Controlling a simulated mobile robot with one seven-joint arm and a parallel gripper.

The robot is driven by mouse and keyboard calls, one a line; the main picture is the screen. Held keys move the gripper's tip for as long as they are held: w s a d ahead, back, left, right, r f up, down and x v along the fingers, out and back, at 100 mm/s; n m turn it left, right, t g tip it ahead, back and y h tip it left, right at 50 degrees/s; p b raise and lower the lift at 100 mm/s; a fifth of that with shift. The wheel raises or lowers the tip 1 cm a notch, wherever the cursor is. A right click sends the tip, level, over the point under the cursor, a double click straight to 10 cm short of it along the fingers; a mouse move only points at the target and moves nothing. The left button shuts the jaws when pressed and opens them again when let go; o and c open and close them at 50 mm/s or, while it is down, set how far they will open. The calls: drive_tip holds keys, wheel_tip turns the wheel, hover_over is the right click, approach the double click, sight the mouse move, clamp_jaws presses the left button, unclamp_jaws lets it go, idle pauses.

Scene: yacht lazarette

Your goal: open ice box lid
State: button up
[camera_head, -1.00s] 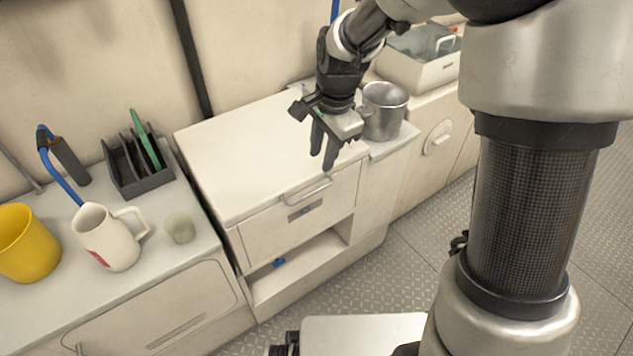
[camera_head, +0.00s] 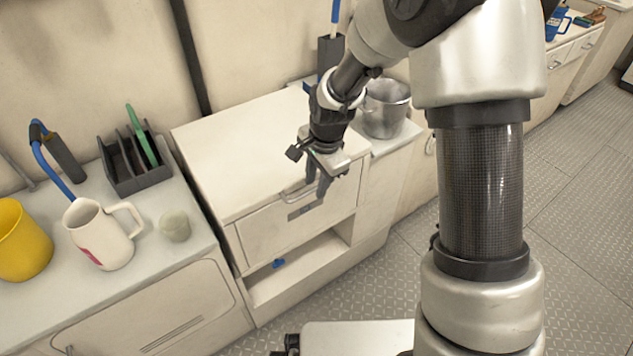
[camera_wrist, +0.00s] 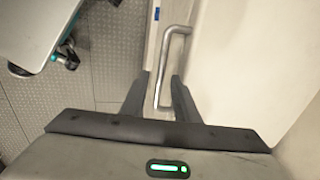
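The ice box is a cream cabinet with a flat, closed lid (camera_head: 240,150). A metal bar handle (camera_head: 292,192) sits at the lid's front edge. My gripper (camera_head: 318,188) hangs over the front edge at the handle's right end and partly hides it. In the wrist view my gripper (camera_wrist: 161,80) is open, with one finger on each side of the bar handle (camera_wrist: 175,52). The fingers do not close on it; whether either touches it I cannot tell. The pale surface of the lid (camera_wrist: 240,60) fills the right side of that view.
A metal pot (camera_head: 385,108) stands right of the ice box. On the left counter are a white mug (camera_head: 98,235), a yellow cup (camera_head: 20,242), a small cup (camera_head: 175,226) and a dark rack (camera_head: 136,170). An open shelf (camera_head: 300,275) lies below the front panel.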

clamp_jaws()
drive_tip(key=shift+r, duration=0.1)
